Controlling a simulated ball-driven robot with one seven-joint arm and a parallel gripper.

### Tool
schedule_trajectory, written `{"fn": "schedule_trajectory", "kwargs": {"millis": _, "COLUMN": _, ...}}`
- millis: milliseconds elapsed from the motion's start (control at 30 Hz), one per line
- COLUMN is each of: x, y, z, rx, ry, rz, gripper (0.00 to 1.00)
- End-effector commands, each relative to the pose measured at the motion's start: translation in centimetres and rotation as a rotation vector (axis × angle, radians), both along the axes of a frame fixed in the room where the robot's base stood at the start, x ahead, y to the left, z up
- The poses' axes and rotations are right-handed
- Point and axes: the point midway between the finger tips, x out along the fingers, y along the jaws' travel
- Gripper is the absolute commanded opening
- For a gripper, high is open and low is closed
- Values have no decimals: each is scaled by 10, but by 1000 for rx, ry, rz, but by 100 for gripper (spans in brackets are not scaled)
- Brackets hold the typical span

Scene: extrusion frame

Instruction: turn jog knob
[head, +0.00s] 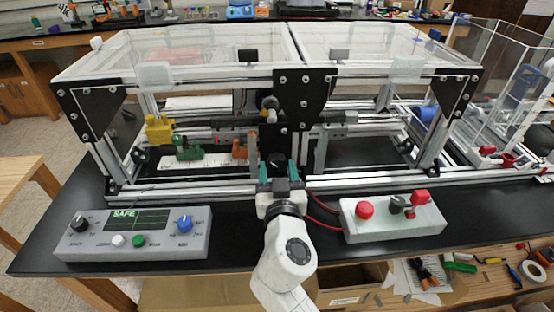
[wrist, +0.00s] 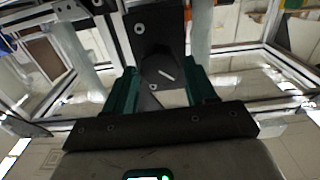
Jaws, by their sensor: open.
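A dark round knob (head: 277,159) is on the front of the extrusion frame, below the black centre plate. I take it for the jog knob, though no label there can be read. In the wrist view a dark knob face (wrist: 158,68) with a short slanted white mark is between the fingers. My gripper (head: 278,170) is open with its green fingers either side of the knob; these fingers also flank it in the wrist view (wrist: 162,76). I cannot tell whether they touch it.
A grey control box (head: 85,243) with a SAFE screen, a black dial and a blue dial stands front left. A white box (head: 395,228) with a red button stands front right. The clear-topped frame (head: 380,75) rises behind. Red cables (head: 322,205) run beside my gripper.

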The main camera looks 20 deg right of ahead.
Motion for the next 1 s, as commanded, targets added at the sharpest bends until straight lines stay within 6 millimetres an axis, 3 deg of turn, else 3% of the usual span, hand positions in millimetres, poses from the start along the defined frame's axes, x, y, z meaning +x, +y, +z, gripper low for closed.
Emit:
{"fn": "schedule_trajectory", "kwargs": {"millis": 200, "x": 20, "y": -7, "z": 0, "rx": 0, "ry": 0, "rz": -2, "gripper": 56}}
{"fn": "schedule_trajectory", "kwargs": {"millis": 533, "x": 22, "y": -8, "z": 0, "rx": 0, "ry": 0, "rz": -1, "gripper": 56}}
{"fn": "schedule_trajectory", "kwargs": {"millis": 933, "x": 22, "y": -7, "z": 0, "rx": 0, "ry": 0, "rz": -1, "gripper": 18}}
{"fn": "schedule_trajectory", "kwargs": {"millis": 1000, "x": 22, "y": -7, "z": 0, "rx": 0, "ry": 0, "rz": 0, "gripper": 16}}
